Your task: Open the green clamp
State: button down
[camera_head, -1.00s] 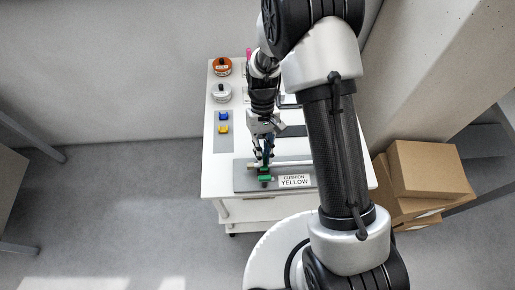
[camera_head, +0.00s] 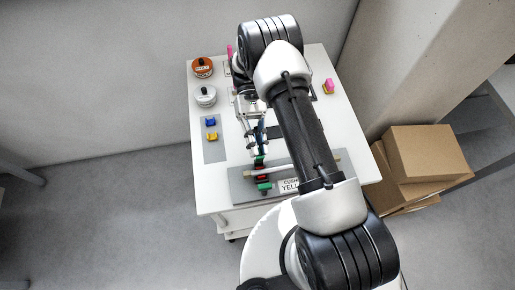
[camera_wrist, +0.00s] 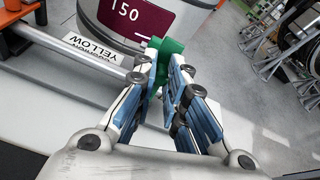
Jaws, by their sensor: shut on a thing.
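The green clamp (camera_head: 264,186) is at the front of a grey plate (camera_head: 242,188) on the white table. A second green part (camera_head: 259,160) stands behind it, with red and dark parts between the two. My gripper (camera_head: 260,149) points down at this rear green part. In the wrist view my gripper (camera_wrist: 163,75) has its blue-padded fingers close around a green piece (camera_wrist: 168,48). The fingers hide part of the piece. A pale tube (camera_head: 318,161) runs across the plate; the wrist view shows it too (camera_wrist: 85,57).
A label reading YELLOW (camera_head: 289,185) lies on the plate, partly behind my arm. Blue (camera_head: 211,122) and yellow (camera_head: 212,136) pieces sit on a grey strip at left. An orange-topped tin (camera_head: 202,67) and a white tin (camera_head: 205,97) stand behind. Cardboard boxes (camera_head: 425,155) are at right.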

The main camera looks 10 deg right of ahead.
jog(key=shift+w+f+g+b, duration=0.1)
jog(key=shift+w+g+b, duration=0.05)
jog(key=shift+g+b, duration=0.25)
jog(key=c, duration=1.6)
grip_release()
